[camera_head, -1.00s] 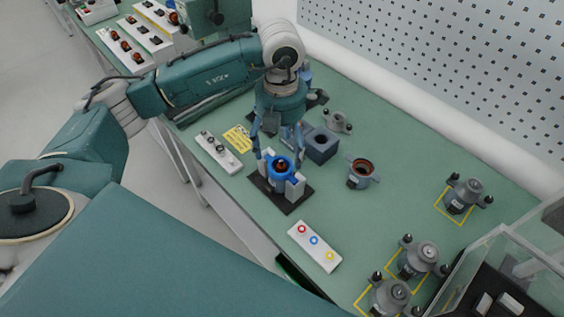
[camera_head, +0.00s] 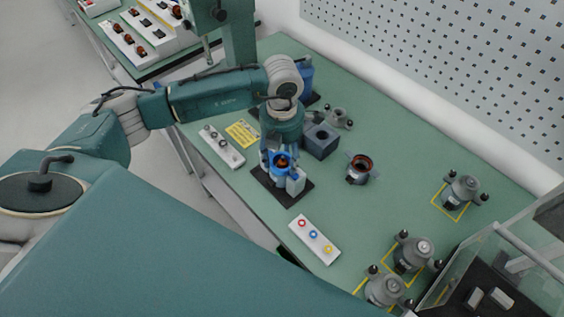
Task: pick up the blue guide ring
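The blue guide ring (camera_head: 274,167) sits on the dark fixture plate (camera_head: 270,184) near the table's front edge, around a part with a copper-coloured centre, between light-grey blocks (camera_head: 296,182). My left gripper (camera_head: 281,158) points down from above and is right at the ring, its fingers around the ring's sides. The arm and the gripper body hide the ring's back, and I cannot tell whether the fingers press on it. My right gripper is not in view.
A white panel with red, blue and yellow circles (camera_head: 314,238) lies in front. A dark square block (camera_head: 321,142) and a copper-wound stator (camera_head: 358,168) stand to the right. Grey housings (camera_head: 410,254) fill the lower right, near a clear-walled case.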

